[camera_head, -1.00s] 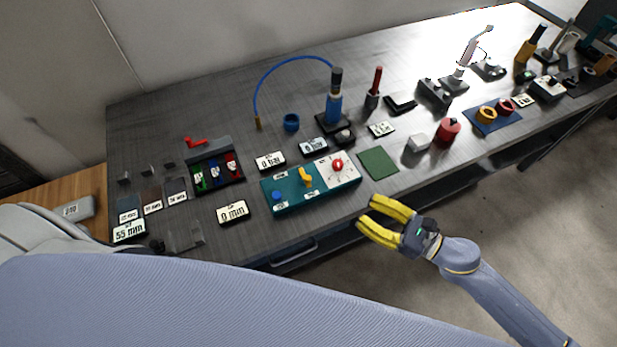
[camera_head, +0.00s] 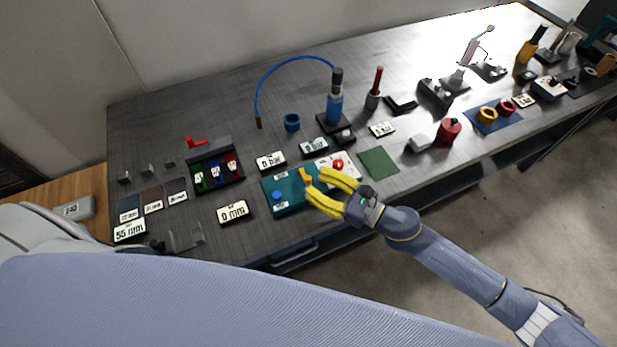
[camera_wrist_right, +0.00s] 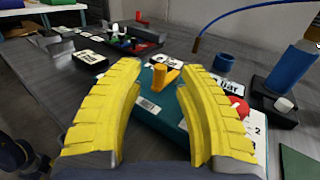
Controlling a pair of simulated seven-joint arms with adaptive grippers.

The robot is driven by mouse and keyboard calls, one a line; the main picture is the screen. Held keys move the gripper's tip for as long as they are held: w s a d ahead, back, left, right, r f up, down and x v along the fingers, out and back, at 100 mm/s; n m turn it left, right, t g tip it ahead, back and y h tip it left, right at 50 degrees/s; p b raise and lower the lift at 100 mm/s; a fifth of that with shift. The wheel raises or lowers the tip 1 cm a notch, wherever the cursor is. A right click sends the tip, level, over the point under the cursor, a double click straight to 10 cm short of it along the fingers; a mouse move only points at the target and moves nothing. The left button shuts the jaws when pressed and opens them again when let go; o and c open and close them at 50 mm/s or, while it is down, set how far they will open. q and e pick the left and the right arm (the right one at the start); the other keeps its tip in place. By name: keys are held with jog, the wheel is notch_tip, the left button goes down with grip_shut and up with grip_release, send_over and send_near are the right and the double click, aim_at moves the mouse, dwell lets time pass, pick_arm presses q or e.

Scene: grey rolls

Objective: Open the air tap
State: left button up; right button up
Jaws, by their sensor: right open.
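A teal panel (camera_head: 287,206) lies near the front edge of the table. On it stands a small yellow-orange lever (camera_head: 305,175), which I take to be the air tap. It also shows in the right wrist view (camera_wrist_right: 165,75), upright between and just beyond my yellow fingertips. My right gripper (camera_head: 314,181) is open and empty, reaching over the panel from the right; its fingers frame the lever from either side. I cannot tell whether they touch it. Its fingers partly cover the panel. My left gripper is not in view.
A red knob (camera_head: 338,164) on a white dial sits on the panel, close to the right finger. A blue button (camera_head: 277,195) is at the panel's left. Display plates reading "0 bar" (camera_head: 271,161) and "0 mm" (camera_head: 232,212) stand nearby. A green mat (camera_head: 379,163) lies to the right.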

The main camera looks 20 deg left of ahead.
aim_at(308, 177)
jog(key=shift+x, duration=1.5)
grip_shut()
